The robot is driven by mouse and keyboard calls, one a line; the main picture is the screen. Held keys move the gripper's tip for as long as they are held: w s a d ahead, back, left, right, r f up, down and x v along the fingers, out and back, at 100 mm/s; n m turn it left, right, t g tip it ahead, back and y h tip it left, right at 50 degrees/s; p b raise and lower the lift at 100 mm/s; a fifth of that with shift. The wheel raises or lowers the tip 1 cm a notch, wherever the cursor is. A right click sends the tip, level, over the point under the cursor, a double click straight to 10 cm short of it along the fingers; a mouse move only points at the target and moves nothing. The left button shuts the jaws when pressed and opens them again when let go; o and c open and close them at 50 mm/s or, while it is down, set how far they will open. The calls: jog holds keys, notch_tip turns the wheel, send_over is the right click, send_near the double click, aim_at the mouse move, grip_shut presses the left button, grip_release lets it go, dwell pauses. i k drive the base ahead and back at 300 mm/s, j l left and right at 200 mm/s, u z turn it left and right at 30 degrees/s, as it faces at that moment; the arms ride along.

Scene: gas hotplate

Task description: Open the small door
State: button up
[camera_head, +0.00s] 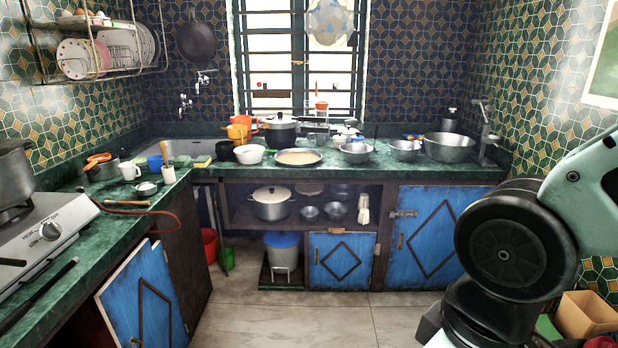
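The small door (341,261) is a blue panel with a dark diamond outline. It sits low under the back counter, right of the middle of the view, and looks closed in its frame. A small handle (317,256) shows near its left edge. My arm fills the lower right of the view, apart from the small door and nearer the camera. The fingers of my gripper do not show.
A larger blue door (427,238) with a metal latch (404,214) is right of the small door. A blue door (146,297) at lower left stands ajar. An open shelf with a pot (272,203) is above. The tiled floor (300,322) in front is clear. A cardboard box (588,314) is at lower right.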

aim_at(345, 260)
jog(key=i+j, duration=0.15)
jog(key=i, duration=0.3)
jog(key=i+j, duration=0.1)
jog(key=i, duration=0.35)
jog(key=i+j, duration=0.15)
jog(key=i, duration=0.3)
jog(key=i+j+z, duration=0.1)
jog(key=i, duration=0.35)
jog(key=i+j, duration=0.75)
jog(key=j, duration=0.45)
jog(key=i+j, duration=0.1)
jog(key=j, duration=0.3)
